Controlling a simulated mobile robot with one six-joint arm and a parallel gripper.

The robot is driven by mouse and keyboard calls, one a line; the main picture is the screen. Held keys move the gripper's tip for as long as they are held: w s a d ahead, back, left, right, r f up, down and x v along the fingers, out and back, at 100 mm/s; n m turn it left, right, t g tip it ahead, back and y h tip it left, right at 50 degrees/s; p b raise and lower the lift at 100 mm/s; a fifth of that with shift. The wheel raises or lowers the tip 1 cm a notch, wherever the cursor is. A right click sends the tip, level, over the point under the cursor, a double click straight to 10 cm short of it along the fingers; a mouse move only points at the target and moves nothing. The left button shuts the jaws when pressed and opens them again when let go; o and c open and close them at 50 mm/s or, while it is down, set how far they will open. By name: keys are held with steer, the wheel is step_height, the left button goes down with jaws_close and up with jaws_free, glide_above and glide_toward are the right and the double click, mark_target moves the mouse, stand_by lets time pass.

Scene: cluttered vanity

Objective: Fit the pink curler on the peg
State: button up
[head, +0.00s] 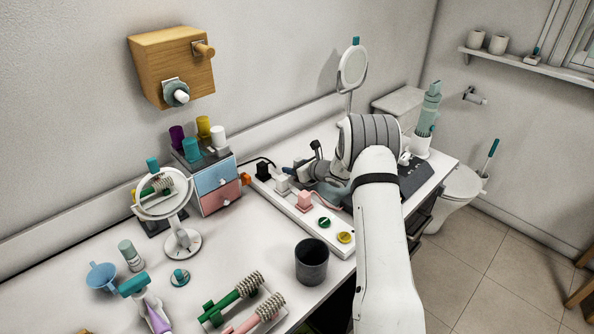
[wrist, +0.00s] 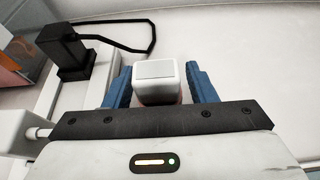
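No pink curler is plain to see. The closest match is a pink-handled bristled roller (head: 262,313) beside a green-handled one (head: 236,296) at the front of the counter. A wooden block (head: 158,69) on the wall carries a wooden peg (head: 204,50) and a white-tipped peg (head: 181,97) with a grey-teal collar. My gripper (head: 310,174) is far from both, low over the white power strip, partly hidden by my arm. In the wrist view its blue fingers (wrist: 161,84) are spread on either side of a white block (wrist: 155,80), with narrow gaps showing.
Black (head: 263,171), white (head: 282,184) and pink (head: 304,201) plugs stand on the strip (head: 325,231). A dark cup (head: 311,262) stands in front of it. A drawer unit (head: 216,188) with coloured cylinders and a round mirror (head: 161,192) are to the left.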

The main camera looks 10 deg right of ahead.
steer(key=c, duration=0.8)
steer(key=shift+r, duration=0.3)
step_height(320, 180, up, 8)
steer(key=shift+f+b, duration=0.25)
steer(key=shift+b, duration=0.4)
steer(key=shift+s+d+r+p, duration=0.2)
steer(key=shift+d+r, duration=0.1)
steer(key=shift+r, duration=0.25)
steer(key=shift+s+d+r+p, duration=0.1)
steer(key=shift+s+d+r, duration=0.15)
steer(key=shift+r, duration=0.25)
steer(key=s+d+r+p, duration=0.1)
steer(key=s+d+p, duration=0.1)
steer(key=s+d, duration=0.3)
steer(key=s+d+r+p, duration=0.2)
steer(key=s+d+p, duration=0.1)
steer(key=s+d, duration=0.2)
steer(key=s+d+r+p, duration=0.1)
steer(key=s+d+p, duration=0.1)
steer(key=s+d, duration=0.3)
steer(key=shift+s+r+p, duration=0.15)
steer(key=shift+s+p, duration=0.2)
steer(key=shift+s, duration=0.35)
